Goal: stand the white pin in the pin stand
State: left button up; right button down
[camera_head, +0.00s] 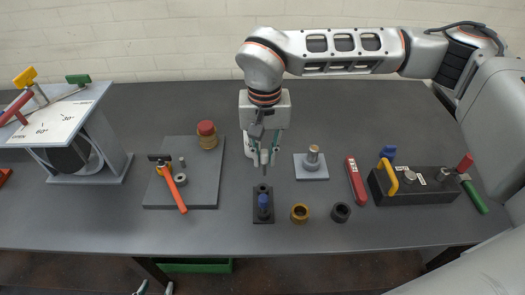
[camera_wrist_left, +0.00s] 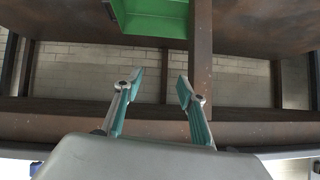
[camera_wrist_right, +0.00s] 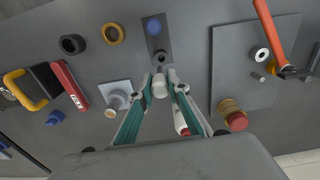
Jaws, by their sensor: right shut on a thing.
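My right gripper (camera_head: 264,157) is shut on the white pin (camera_wrist_right: 160,88), which looks light grey. The pin points down from the fingertips, and its lower end (camera_head: 265,170) shows in the head view just behind and above the pin stand. The pin stand (camera_head: 263,219) is a dark narrow plate with a blue pin (camera_head: 263,201) in its near part and a dark socket (camera_wrist_right: 161,57) at its far end, which looks empty. The pin is apart from the socket. My left gripper (camera_wrist_left: 156,88) is open and empty, low in front of the table edge.
A brass ring (camera_head: 300,213) and a black ring (camera_head: 341,212) lie right of the stand. A grey block with a post (camera_head: 312,163) stands behind them. A grey mat (camera_head: 160,198) with a hammer (camera_head: 172,185) and a red-topped brass stack (camera_head: 207,135) lies left.

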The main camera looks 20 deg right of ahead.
aim_at(263, 168)
pick_arm(q)
jog(key=shift+a, duration=0.15)
pick_arm(e)
jog(key=shift+a, duration=0.2)
jog(key=shift+f+b, duration=0.55)
jog(key=shift+f, duration=0.15)
jog(key=shift+f+b, duration=0.55)
jog(key=shift+f, duration=0.7)
pick_arm(q)
jog(key=shift+w+d+f+b, duration=0.15)
jog(key=shift+d+f+b, duration=0.15)
jog(key=shift+d+f, duration=0.45)
pick_arm(e)
jog(key=shift+f, duration=0.3)
pick_arm(q)
jog(key=shift+a+f, duration=0.1)
